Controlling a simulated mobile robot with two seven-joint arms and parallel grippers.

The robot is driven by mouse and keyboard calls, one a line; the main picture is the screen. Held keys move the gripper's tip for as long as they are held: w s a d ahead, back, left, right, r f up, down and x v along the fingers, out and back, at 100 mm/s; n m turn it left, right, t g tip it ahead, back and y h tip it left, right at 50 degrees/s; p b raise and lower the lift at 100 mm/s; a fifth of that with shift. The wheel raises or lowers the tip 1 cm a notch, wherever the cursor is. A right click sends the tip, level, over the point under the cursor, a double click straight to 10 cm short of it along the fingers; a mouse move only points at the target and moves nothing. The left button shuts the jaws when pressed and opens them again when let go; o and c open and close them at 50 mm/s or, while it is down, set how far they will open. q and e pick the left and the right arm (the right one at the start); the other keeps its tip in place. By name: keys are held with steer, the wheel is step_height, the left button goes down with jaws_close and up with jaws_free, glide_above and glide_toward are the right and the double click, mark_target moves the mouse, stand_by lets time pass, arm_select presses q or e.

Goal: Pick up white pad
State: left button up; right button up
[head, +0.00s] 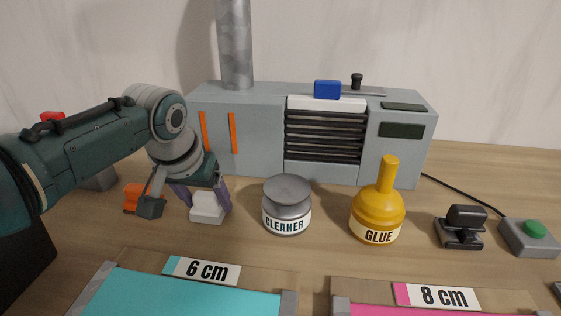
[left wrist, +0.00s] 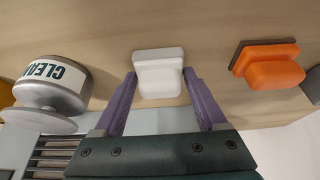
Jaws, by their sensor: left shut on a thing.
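The white pad (head: 208,208) is a small block with a wider base and a narrower raised grip. In the head view it stands on the wooden table, left of the cleaner jar. My left gripper (head: 203,192) reaches down over it, with purple fingers on either side. In the left wrist view the white pad (left wrist: 159,76) lies between the two fingertips of my left gripper (left wrist: 160,84), which is shut on it. The pad looks upright and at table height; whether its base touches the table is hard to tell. My right gripper is not in view.
An orange pad (head: 132,199) sits close left of the white one. The cleaner jar (head: 287,205) and glue bottle (head: 378,212) stand to the right. A grey machine (head: 250,135) is behind. Teal (head: 185,296) and pink (head: 430,311) strips lie in front.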

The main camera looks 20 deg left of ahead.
mark_target(205, 193)
arm_select(q)
step_height(205, 193, up, 10)
steer(key=p, duration=0.3)
steer(key=shift+p, duration=0.3)
step_height(205, 193, up, 10)
steer(key=p, duration=0.1)
